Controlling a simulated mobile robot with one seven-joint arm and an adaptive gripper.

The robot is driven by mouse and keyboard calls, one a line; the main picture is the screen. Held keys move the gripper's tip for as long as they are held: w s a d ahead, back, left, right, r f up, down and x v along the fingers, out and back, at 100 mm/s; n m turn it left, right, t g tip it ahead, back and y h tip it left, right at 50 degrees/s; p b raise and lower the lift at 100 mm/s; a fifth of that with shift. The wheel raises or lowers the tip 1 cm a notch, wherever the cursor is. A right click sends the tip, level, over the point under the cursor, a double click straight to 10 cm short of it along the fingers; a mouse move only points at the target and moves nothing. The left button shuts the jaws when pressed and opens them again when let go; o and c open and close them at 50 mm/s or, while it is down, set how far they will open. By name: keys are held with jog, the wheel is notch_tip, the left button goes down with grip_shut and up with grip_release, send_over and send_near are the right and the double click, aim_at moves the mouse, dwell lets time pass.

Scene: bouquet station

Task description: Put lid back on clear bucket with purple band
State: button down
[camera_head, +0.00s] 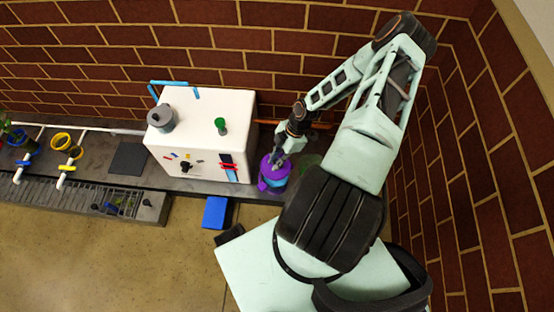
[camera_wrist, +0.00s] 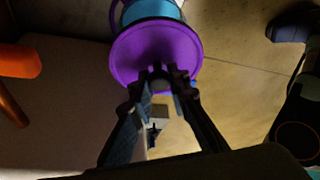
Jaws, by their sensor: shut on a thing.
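My gripper (camera_wrist: 162,84) is shut on the purple lid (camera_wrist: 155,48), at a small knob or grip near the lid's lower edge in the wrist view. The bucket (camera_wrist: 152,11) shows past the lid at the top of that view, with teal and purple on it. In the head view my gripper (camera_head: 282,154) reaches down to the purple lid (camera_head: 267,166). The bucket (camera_head: 272,182) is right under it, on the counter beside the white box. The lid hides the bucket's rim, so I cannot tell whether they touch or are slightly apart.
A white box (camera_head: 200,135) with a grey canister (camera_head: 161,118) and a green item (camera_head: 220,126) on top stands just left of the bucket. A blue block (camera_head: 215,212) is at the counter front. A brick wall rises behind. An orange object (camera_wrist: 18,61) is at left.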

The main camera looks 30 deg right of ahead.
notch_tip(320, 180, down, 6)
jog(key=b, duration=0.4)
jog(key=shift+b, duration=0.55)
dwell(1.4)
jog(key=shift+f+b, duration=0.25)
jog(key=shift+b, duration=0.25)
dwell(0.9)
dwell(0.4)
jog(key=c, duration=1.8)
grip_release()
jog(key=shift+o, duration=0.7)
jog(key=o, duration=0.4)
jog(key=shift+c, duration=0.2)
